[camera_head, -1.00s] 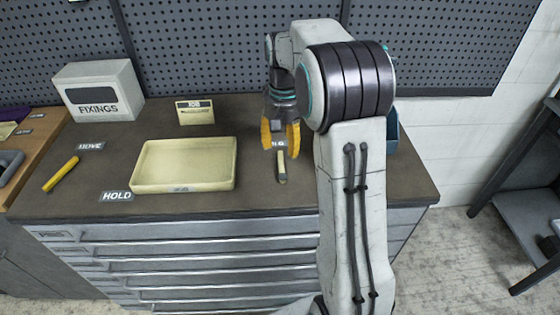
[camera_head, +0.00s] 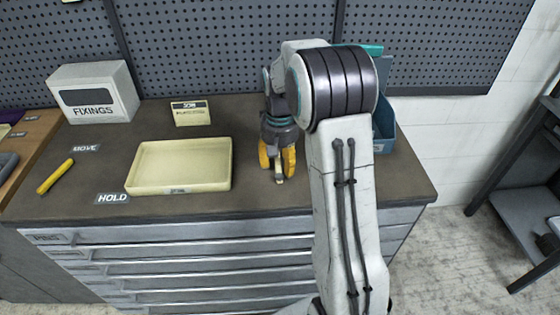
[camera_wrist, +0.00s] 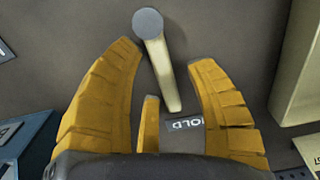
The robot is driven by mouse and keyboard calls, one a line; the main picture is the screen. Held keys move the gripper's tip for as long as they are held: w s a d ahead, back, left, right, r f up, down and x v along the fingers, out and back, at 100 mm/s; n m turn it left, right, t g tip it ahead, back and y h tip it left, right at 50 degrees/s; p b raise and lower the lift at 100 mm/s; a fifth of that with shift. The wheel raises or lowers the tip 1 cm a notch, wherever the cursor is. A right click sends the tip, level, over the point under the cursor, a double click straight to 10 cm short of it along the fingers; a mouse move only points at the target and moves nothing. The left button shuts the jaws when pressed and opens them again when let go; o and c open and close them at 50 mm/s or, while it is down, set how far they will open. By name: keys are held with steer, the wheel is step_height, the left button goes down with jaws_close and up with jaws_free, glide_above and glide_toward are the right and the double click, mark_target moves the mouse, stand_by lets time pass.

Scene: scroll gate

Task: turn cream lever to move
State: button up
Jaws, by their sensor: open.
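The cream lever (camera_wrist: 164,72) is a short bar on a round grey pivot (camera_wrist: 147,22). In the wrist view its free end points down toward a HOLD label (camera_wrist: 184,124). In the head view only a small end of the lever (camera_head: 280,179) shows below my fingers. My gripper (camera_head: 277,166) points down over the lever and hides most of it. In the wrist view its orange fingers (camera_wrist: 163,55) are spread, with the bar between them and gaps on both sides. I cannot tell how high the fingertips are above the bench.
A cream tray (camera_head: 180,187) lies left of my gripper. A yellow bar (camera_head: 55,176) lies near MOVE (camera_head: 87,148) and HOLD (camera_head: 112,198) labels. A FIXINGS box (camera_head: 95,92), a small card (camera_head: 190,113) and a blue bin (camera_head: 384,130) stand farther back.

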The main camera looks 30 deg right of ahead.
mark_target(300, 182)
jaws_close()
stand_by(0.3)
steer(key=shift+s+d, duration=0.1)
steer(key=m, duration=0.1)
steer(key=s+d+m, duration=0.1)
steer(key=m, duration=0.1)
steer(key=shift+d+m, duration=0.1)
steer(key=shift+m, duration=0.2)
steer(key=m, duration=0.2)
steer(key=s+d+m, duration=0.1)
steer(key=shift+s+m, duration=0.2)
steer(key=shift+m, duration=0.2)
steer(key=m, duration=0.1)
steer(key=s+m, duration=0.1)
steer(key=m, duration=0.1)
steer(key=shift+s+d+f+b, duration=0.15)
steer(key=shift+s+b, duration=0.1)
steer(key=shift+b, duration=0.15)
steer(key=shift+s+m, duration=0.45)
steer(key=shift+m, duration=0.7)
steer(key=shift+s+m, duration=0.45)
steer(key=shift+m, duration=0.7)
steer(key=shift+s, duration=0.1)
